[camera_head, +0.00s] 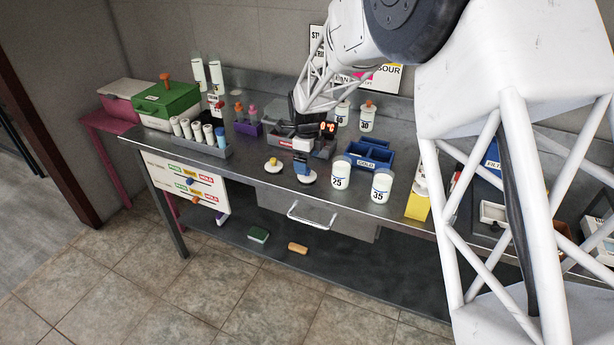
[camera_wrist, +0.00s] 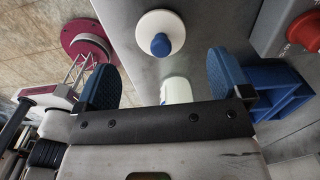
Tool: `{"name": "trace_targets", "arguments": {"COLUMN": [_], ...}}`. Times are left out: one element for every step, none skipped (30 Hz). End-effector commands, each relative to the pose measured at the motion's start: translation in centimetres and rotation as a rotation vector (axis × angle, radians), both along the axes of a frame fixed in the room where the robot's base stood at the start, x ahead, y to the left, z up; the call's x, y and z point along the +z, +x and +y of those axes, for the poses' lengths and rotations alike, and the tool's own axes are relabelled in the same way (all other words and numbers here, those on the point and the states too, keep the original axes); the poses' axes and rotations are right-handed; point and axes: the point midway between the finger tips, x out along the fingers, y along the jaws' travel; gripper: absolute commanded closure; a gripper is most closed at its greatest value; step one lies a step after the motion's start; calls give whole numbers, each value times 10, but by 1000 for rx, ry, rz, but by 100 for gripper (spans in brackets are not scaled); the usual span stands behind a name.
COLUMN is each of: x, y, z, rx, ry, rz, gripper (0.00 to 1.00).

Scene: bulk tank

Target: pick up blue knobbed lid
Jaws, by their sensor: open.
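The blue knobbed lid is a white disc with a blue knob; in the wrist view the lid (camera_wrist: 172,22) lies flat on the metal surface, beyond the fingertips and near the top middle. In the head view the lid (camera_head: 309,180) lies near the bench's front edge, partly hidden by my gripper (camera_head: 303,163), which is just above it. My gripper also shows in the wrist view (camera_wrist: 161,82), with its two blue fingers wide apart and no lid between them. I cannot tell the exact height gap.
A yellow knobbed white lid (camera_head: 273,166) lies just left. A grey rack of bottles (camera_head: 207,147) stands left. A drawer (camera_head: 318,217) hangs below the front edge.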

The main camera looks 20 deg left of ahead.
Motion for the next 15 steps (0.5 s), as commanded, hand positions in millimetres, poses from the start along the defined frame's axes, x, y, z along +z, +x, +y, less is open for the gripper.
{"name": "trace_targets", "arguments": {"x": [0,0,0,0,-1,-2,-3,-5,-8,-10,-13,-18,-21,-25,-29], "y": [0,0,0,0,0,0,0,0,0,0,0,0,0,0,0], "z": [0,0,0,0,0,0,0,0,0,0,0,0,0,0,1], "rx": [0,0,0,0,0,0,0,0,0,0,0,0,0,0,0], "ry": [0,0,0,0,0,0,-1,-1,-1,-2,-2,-2,-2,-2,-2], "rz": [0,0,0,0,0,1,1,1,2,2,3,3,2,2,2], "gripper": [4,4,4,4,4,4,4,4,4,4,4,4,4,4,4]}}
